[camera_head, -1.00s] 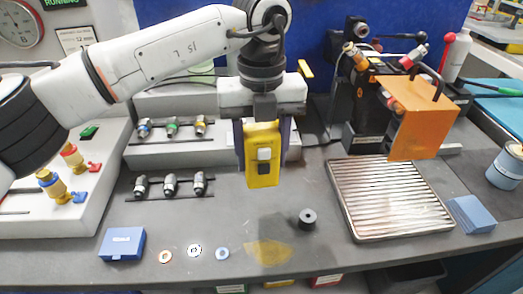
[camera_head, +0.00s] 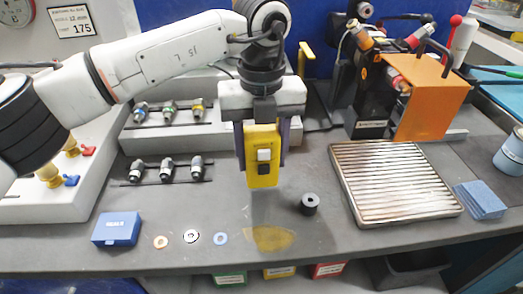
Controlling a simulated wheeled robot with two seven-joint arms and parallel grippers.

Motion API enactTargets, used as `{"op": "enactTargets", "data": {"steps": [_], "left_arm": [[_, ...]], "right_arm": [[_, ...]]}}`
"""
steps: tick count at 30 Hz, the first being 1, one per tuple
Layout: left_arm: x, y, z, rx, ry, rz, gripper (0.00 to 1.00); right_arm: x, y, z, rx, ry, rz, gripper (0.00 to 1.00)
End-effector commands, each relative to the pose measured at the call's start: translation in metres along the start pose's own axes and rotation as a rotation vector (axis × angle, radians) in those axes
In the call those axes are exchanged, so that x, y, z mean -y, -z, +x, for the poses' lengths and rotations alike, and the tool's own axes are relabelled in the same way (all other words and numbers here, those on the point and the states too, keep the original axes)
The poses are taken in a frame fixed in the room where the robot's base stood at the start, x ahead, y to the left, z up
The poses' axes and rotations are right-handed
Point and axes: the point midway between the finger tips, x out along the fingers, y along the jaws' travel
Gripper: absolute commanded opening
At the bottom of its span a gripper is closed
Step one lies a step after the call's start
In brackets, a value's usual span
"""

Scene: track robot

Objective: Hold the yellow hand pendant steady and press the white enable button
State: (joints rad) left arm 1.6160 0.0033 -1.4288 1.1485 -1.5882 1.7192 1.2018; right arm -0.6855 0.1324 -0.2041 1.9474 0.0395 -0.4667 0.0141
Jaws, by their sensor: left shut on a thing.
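The yellow hand pendant (camera_head: 262,178) hangs upright above the grey bench. My left gripper (camera_head: 262,135) comes down from above, with a dark finger on each side of the pendant, and is shut on it. The white enable button (camera_head: 264,155) is on the pendant's face toward me, with a dark button just below it. Nothing touches the white button. My right gripper is not in view.
A ribbed metal tray (camera_head: 393,190) and an orange panel (camera_head: 432,98) stand at the right. A black ring (camera_head: 310,203), a blue box (camera_head: 117,229) and several washers lie near the front edge. Racks with fittings (camera_head: 168,168) stand at the left.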

Motion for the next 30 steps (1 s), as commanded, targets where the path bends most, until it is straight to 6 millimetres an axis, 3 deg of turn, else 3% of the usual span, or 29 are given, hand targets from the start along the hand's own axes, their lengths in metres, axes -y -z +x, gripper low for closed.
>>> {"op": "enactTargets", "data": {"steps": [20,30], "left_arm": [[0.0,0.0,0.035,0.0,0.001,0.0,0.2],[0.0,0.0,0.037,0.0,0.001,0.0,0.2]], "right_arm": [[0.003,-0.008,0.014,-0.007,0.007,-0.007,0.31],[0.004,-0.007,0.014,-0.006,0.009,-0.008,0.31]]}}
